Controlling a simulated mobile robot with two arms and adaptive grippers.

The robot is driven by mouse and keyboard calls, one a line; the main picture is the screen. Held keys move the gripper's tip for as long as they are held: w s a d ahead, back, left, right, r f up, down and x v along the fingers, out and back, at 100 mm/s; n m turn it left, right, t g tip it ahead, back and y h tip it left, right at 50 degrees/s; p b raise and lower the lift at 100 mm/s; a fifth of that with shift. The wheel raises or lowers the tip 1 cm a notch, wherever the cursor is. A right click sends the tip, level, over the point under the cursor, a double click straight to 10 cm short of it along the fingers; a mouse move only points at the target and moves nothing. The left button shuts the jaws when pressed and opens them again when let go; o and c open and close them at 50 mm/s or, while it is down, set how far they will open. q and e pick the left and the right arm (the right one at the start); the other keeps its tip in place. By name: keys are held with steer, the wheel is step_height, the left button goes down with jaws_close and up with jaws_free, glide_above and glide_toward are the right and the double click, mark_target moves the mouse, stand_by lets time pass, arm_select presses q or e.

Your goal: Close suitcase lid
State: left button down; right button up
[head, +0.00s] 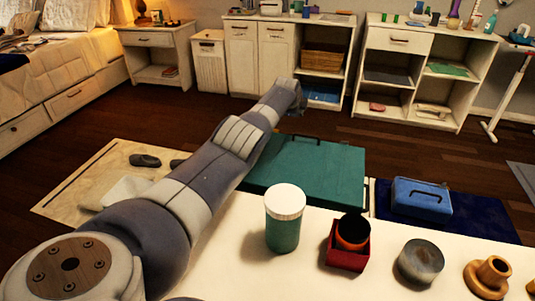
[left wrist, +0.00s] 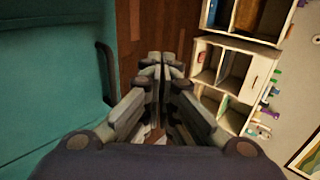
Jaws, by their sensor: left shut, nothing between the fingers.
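The teal suitcase (head: 312,172) lies flat beyond the white table in the head view, its broad top facing up and a dark handle along its far side. Its lid looks down, but I cannot tell whether it is fully closed. In the left wrist view the suitcase (left wrist: 50,85) fills the left side, with the dark handle (left wrist: 106,72) at its edge. My left gripper (left wrist: 155,66) is shut and empty, beside the handle in that view. In the head view my left arm reaches past the suitcase's left side and hides part of it. My right gripper is out of view.
The white table (head: 345,283) in front holds a green jar with a white lid (head: 284,220), a red box with an orange cup (head: 347,258) and other small items. A blue case (head: 421,199) lies on a dark blue mat to the right. Shelves (head: 420,70) line the back.

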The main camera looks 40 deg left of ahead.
arm_select(q)
steer(key=shift+s+r, duration=0.1)
steer(key=shift+r, duration=0.05)
stand_by(0.7)
steer(key=v, duration=1.1)
steer(key=shift+s+d, duration=0.15)
steer(key=shift+s, duration=0.1)
